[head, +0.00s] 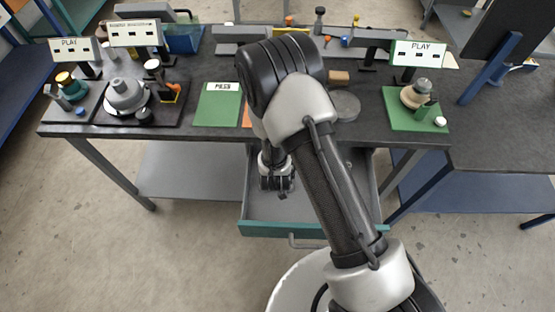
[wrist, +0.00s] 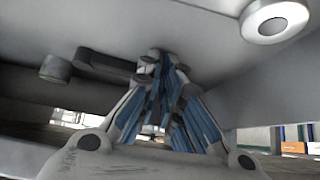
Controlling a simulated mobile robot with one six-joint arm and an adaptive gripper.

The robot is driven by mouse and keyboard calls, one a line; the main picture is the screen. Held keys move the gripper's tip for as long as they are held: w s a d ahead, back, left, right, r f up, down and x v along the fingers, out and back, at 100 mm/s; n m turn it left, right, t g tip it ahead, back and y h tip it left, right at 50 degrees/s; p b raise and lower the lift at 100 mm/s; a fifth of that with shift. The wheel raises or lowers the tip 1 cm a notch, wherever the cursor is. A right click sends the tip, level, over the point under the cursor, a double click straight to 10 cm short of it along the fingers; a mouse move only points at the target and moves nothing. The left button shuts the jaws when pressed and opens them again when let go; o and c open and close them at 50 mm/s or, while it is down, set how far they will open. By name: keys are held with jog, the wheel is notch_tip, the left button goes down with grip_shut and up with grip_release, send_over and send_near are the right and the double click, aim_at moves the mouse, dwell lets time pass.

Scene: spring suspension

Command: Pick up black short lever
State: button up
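A dark short bar (wrist: 105,65), which looks like the black short lever, shows left of my fingertips in the wrist view. Its right end meets or passes behind the left fingertip; I cannot tell whether it lies between the fingers. My gripper (wrist: 166,66) has blue-padded fingers that converge close together at the tips. In the head view my gripper (head: 276,186) points down inside the open drawer (head: 312,205), with a dark bit showing at its tips. The lever is not clearly visible there, and my arm hides part of the drawer.
A short dark cylinder (wrist: 55,69) sits left of the bar, and a pale ring-shaped part (wrist: 275,20) is at upper right. The drawer hangs open below the workbench (head: 190,130), which carries several fixtures, a green pad (head: 218,110) and a green-based assembly (head: 416,118).

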jog(key=o, duration=0.9)
jog(key=shift+s+f, duration=0.35)
jog(key=shift+f, duration=0.1)
jog(key=o, duration=1.3)
jog(key=shift+w+a+r, duration=0.1)
jog(key=shift+w+r, duration=0.15)
jog(key=shift+w, duration=0.05)
jog(key=p+v, duration=0.5)
jog(key=v, duration=1.2)
jog(key=shift+r, duration=0.3)
